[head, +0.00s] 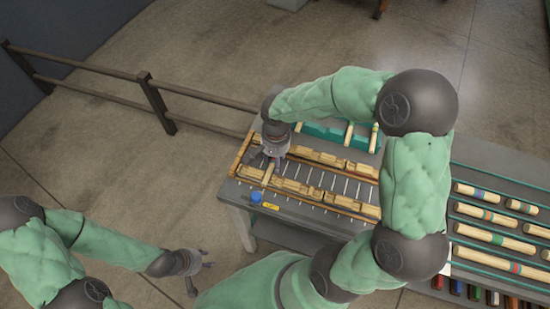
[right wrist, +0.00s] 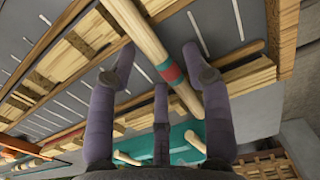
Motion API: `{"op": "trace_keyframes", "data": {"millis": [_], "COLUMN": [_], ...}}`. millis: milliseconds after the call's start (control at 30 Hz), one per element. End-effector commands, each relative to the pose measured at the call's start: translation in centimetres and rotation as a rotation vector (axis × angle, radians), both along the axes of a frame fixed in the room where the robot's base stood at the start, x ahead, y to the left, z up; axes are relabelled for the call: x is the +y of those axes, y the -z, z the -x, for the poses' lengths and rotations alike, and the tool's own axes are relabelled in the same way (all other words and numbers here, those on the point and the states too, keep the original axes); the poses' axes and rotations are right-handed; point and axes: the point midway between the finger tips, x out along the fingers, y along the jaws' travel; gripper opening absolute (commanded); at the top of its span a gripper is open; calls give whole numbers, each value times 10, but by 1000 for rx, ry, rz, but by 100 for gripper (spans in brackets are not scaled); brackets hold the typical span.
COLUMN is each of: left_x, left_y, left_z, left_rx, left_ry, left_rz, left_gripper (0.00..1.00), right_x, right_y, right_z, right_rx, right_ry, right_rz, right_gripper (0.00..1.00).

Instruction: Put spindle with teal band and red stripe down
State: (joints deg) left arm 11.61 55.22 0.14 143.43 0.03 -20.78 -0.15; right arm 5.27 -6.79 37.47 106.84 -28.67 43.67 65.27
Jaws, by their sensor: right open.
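The spindle with teal band and red stripe (right wrist: 170,73) shows in the right wrist view, lying across the wooden rails. My right gripper (right wrist: 158,76) is open, with its fingers spread around the spindle and gaps beside it. In the head view my right gripper (head: 266,160) is over the left end of the notched wooden rack (head: 325,197). The spindle (head: 268,173) partly shows under it there, its bands hidden or too small to read. My left gripper (head: 203,279) is open and empty over the floor, away from the table.
A teal tray (head: 317,130) with pale spindles stands behind the rack. A blue knob (head: 256,197) and a yellow label (head: 271,206) are at the table's front left. Several banded spindles (head: 488,238) lie on the right. A railing (head: 150,92) runs behind, on the left.

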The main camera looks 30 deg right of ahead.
Motion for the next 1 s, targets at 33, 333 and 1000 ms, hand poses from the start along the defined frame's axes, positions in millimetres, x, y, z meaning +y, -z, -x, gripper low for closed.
{"op": "trace_keyframes", "data": {"millis": [33, 333, 1000], "left_x": [0, 0, 0], "left_y": [-2, -19, -38], "left_z": [0, 0, 0], "left_rx": [0, 0, 0], "left_ry": [0, 0, 0], "left_rz": [0, 0, 0], "left_gripper": [40, 40, 40], "right_x": [0, -1, -1], "right_y": [-3, -52, -125], "right_z": [0, -1, 2], "right_rx": [0, -4, 0], "right_ry": [0, 0, 0], "right_rz": [0, 0, 0], "right_gripper": [50, 50, 50]}}
